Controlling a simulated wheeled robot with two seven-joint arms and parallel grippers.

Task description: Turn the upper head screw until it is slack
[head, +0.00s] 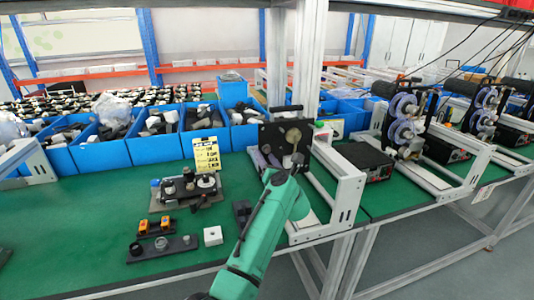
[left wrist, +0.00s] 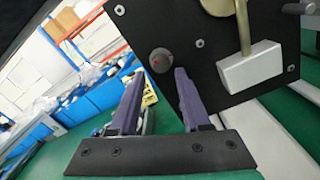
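The black head plate (head: 270,133) of the machine stands upright at the middle of the bench. In the left wrist view a round grey knob-like screw with a red mark (left wrist: 160,60) sits on the plate (left wrist: 190,30). It is probably the upper head screw. Smaller screws show on the plate too. My left gripper (head: 277,158) is in front of the plate; in the wrist view its two purple fingers (left wrist: 159,74) are apart, with the screw just past the tips, between them in the picture. I cannot tell whether they touch it. My right gripper is out of view.
A brass-coloured part with a pale block (left wrist: 250,66) sticks out right of the screw. A fixture with black clamps (head: 187,187), a yellow card (head: 207,155) and a white block (head: 213,236) stand left. Blue bins (head: 100,152) line the back. Green mat (head: 95,220) lies clear at left.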

